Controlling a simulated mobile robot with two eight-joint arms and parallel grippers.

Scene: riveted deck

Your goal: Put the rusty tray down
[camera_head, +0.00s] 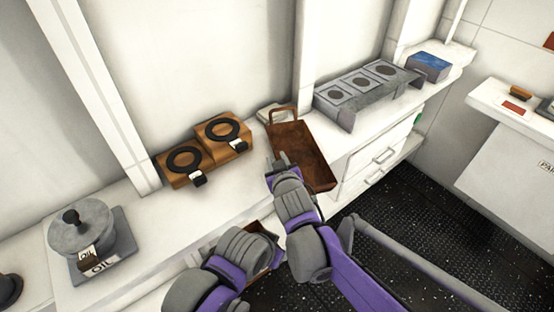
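The rusty tray (301,146) is a brown, shallow box with an upright handle at its far end. It is at the counter in the middle of the view, with its near end over the front edge. I cannot tell whether its base rests fully on the counter. My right gripper (278,163) is at the tray's left rim, its fingers on either side of the rim and apparently shut on it. My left arm is at the bottom centre; its gripper's fingers are hidden behind its own links.
Two wooden blocks with black rings (203,149) stand left of the tray. A grey stand with openings (366,88) is close on its right, then a blue box (428,66). A grey pot on an oil-labelled base (82,228) is far left. The counter (158,228) between is bare.

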